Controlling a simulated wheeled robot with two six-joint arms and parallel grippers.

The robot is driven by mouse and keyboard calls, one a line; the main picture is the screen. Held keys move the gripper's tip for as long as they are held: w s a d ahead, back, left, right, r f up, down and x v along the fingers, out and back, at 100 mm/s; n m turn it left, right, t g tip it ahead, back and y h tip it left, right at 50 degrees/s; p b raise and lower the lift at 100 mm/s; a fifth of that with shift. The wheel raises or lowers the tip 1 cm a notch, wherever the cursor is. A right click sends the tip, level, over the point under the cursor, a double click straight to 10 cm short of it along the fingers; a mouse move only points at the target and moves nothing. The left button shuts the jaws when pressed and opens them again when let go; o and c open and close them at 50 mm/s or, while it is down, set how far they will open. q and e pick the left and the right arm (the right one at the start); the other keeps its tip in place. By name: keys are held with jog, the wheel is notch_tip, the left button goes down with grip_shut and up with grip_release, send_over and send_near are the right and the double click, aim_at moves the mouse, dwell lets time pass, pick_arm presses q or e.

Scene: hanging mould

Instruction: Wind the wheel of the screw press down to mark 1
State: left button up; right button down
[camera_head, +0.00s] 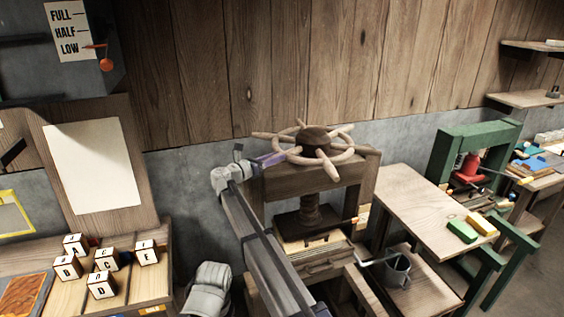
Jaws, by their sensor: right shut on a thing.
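The screw press has a wooden frame (352,170) with a spoked wooden wheel (316,138) on top. Below the crossbeam, its screw (310,212) runs down to a dark pressing plate (290,222). A small orange-tipped pointer (354,220) sits at the right post beside a pale scale (363,214); its marks are too small to read. My right gripper (268,160) is at the wheel's left side, shut on a spoke end, which the fingers partly hide. My left gripper does not show.
A side table (405,195) with green and yellow blocks stands right of the press. A green press (470,135) stands farther right. Lettered blocks (106,258) lie on the left bench. The wooden wall (215,70) is close behind the wheel.

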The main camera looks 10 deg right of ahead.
jog(key=shift+w+a+r+m+g+h, duration=0.15)
jog(key=shift+w+a+m+g, duration=0.1)
jog(key=shift+w, duration=0.2)
jog(key=shift+w+a+r+m+g+h, duration=0.15)
jog(key=shift+w+a+g, duration=0.1)
jog(key=shift+w, duration=0.2)
jog(key=shift+d+f, duration=0.1)
jog(key=c, duration=0.8)
grip_release()
jog(key=shift+c, duration=0.2)
jog(key=o, duration=0.3)
jog(key=shift+s, duration=0.2)
jog(key=shift+o, duration=0.2)
jog(key=v, duration=0.7)
jog(key=shift+a, duration=0.4)
jog(key=shift+s, duration=0.1)
